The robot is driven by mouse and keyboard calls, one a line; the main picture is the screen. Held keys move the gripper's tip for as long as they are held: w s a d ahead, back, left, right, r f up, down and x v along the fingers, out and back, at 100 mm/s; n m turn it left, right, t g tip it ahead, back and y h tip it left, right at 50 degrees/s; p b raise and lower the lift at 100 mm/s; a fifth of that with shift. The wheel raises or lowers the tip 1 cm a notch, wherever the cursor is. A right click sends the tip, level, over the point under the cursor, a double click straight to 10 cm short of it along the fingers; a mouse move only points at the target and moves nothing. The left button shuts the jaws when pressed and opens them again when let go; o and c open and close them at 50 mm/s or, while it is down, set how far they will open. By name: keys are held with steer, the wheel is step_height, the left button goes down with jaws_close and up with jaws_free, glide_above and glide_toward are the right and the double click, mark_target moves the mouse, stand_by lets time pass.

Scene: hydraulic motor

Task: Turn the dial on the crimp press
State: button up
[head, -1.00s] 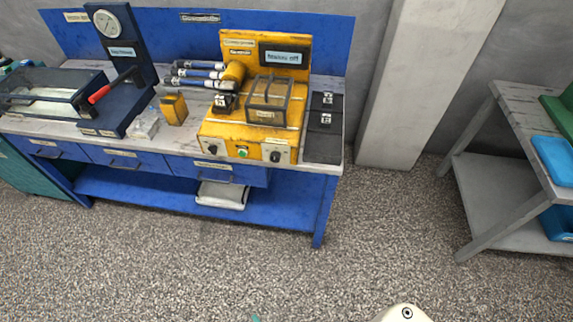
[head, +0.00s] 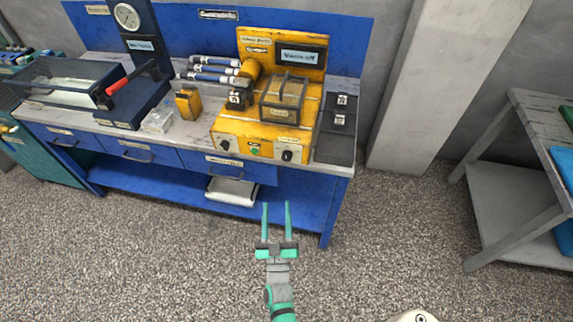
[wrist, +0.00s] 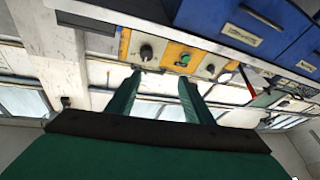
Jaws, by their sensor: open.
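The crimp press (head: 262,125) is a yellow machine on the blue workbench. Its front face has a black dial at the left (head: 224,145), a green button (head: 255,150) in the middle and a black dial at the right (head: 287,155). My gripper (head: 277,203) is open and empty, below and in front of the press, with its two teal fingers pointing toward the bench. In the wrist view the scene looks inverted; the right dial (wrist: 146,52) and green button (wrist: 184,58) show beyond the fingertips (wrist: 160,78), apart from them. The other dial (wrist: 211,69) is further right.
The blue workbench (head: 150,187) has drawers (wrist: 243,35) below its top and a white object (head: 232,191) on its lower shelf. A red-handled press (head: 130,85) and a small yellow block (head: 188,103) stand left of the press. A grey table (head: 515,190) is at the right. The floor in front is clear.

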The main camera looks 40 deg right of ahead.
steer(key=m+g+h, duration=0.1)
steer(key=h, duration=0.1)
glide_toward(287, 160)
steer(key=x, duration=0.8)
steer(key=shift+w+d, duration=0.1)
steer(key=shift+w, duration=0.05)
steer(key=c, duration=1)
